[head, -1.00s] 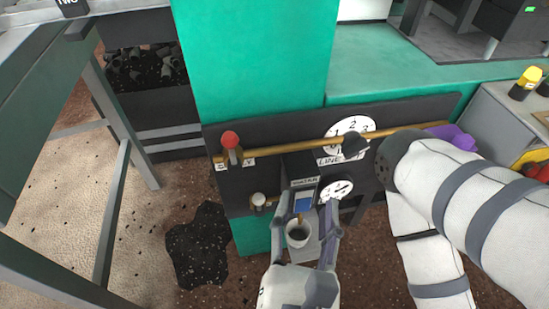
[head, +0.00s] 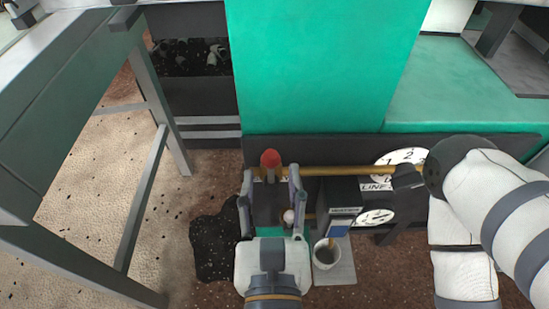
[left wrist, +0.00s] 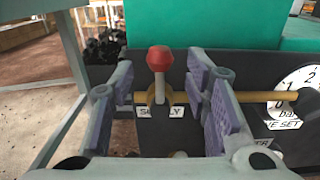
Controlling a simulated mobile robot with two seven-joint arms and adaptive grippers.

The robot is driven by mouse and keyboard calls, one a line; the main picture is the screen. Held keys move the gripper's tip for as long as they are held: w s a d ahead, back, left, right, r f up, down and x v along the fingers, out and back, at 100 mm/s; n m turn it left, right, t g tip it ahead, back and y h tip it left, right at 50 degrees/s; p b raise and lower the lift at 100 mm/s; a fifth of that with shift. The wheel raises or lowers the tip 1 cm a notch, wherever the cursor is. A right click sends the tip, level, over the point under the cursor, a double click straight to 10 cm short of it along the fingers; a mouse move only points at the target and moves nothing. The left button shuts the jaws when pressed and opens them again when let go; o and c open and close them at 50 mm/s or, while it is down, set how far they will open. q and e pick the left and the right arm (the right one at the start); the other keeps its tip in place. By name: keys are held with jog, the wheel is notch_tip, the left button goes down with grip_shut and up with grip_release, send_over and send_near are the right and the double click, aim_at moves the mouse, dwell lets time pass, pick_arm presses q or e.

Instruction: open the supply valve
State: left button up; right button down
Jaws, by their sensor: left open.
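The supply valve has a lever with a red knob (head: 270,158) standing upright on a horizontal brass pipe (head: 335,171). The red knob (left wrist: 160,58) also shows in the left wrist view, above a label reading SUPPLY, partly covered by the lever base. My left gripper (head: 271,182) is open, with one finger on each side of the lever. In the left wrist view the open fingers (left wrist: 161,105) frame the lever, with a visible gap on both sides. The right gripper is not in view; only part of my right arm shows at the right.
A LINE SET gauge (head: 398,160) with a dark knob (head: 406,178) sits further right along the pipe. Below are a smaller dial (head: 376,217) and a cup (head: 326,254) on a grey plate. A dark patch (head: 212,245) lies on the floor. A table stands at left.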

aim_at(271, 168)
pick_arm(q)
jog(key=shift+s, duration=0.3)
jog(key=shift+w+b, duration=0.6)
jog(key=shift+w, duration=1.45)
jog(key=shift+c, duration=0.3)
jog(key=c, duration=0.7)
jog(key=shift+c, duration=0.2)
